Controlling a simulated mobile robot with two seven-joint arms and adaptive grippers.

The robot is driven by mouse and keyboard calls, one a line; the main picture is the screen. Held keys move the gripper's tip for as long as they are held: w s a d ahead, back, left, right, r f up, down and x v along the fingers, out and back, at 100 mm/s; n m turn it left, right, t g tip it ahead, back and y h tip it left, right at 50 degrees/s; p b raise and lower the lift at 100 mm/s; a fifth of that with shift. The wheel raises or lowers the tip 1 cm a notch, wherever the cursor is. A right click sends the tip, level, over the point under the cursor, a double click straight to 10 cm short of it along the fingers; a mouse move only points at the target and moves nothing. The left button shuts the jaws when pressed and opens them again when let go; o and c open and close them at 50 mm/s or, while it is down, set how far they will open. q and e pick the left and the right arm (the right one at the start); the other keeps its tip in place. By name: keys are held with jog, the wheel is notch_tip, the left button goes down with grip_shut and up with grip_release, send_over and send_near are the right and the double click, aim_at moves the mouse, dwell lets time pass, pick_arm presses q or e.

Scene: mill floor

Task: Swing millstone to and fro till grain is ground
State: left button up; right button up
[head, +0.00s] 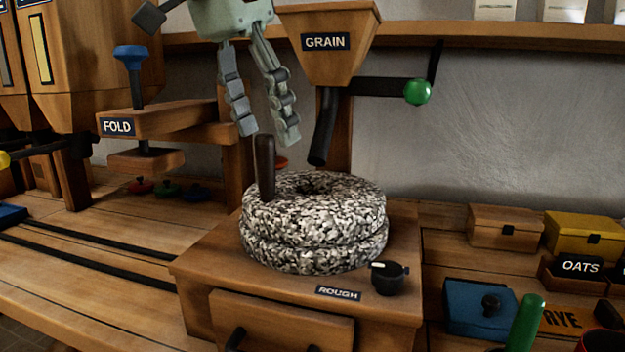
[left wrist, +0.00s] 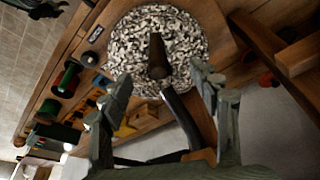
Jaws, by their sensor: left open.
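The speckled millstone (head: 313,222) lies as two stacked round stones on a wooden base (head: 215,262) with a "ROUGH" label. A dark upright handle peg (head: 265,168) stands on the upper stone's left side. My left gripper (head: 265,140) is open and empty, pointing down above the peg, its fingers apart. In the left wrist view the millstone (left wrist: 158,50) is ahead and the peg (left wrist: 158,57) shows between the two fingertips (left wrist: 160,85). I cannot see the fingers touching it. The wooden "GRAIN" hopper (head: 327,70) with its dark spout (head: 323,128) stands behind the stone. My right gripper is not in view.
A small black knob or cup (head: 390,278) sits at the base's front right corner. A green-knobbed lever (head: 417,92) juts right from the hopper. The "FOLD" press (head: 160,118) stands left. Boxes, including a blue one (head: 478,308), and a green handle (head: 525,322) crowd the right.

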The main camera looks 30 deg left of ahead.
pick_arm(q)
notch_tip(320, 180, up, 8)
jog(key=shift+r, duration=0.2)
dwell(0.4)
dwell(0.4)
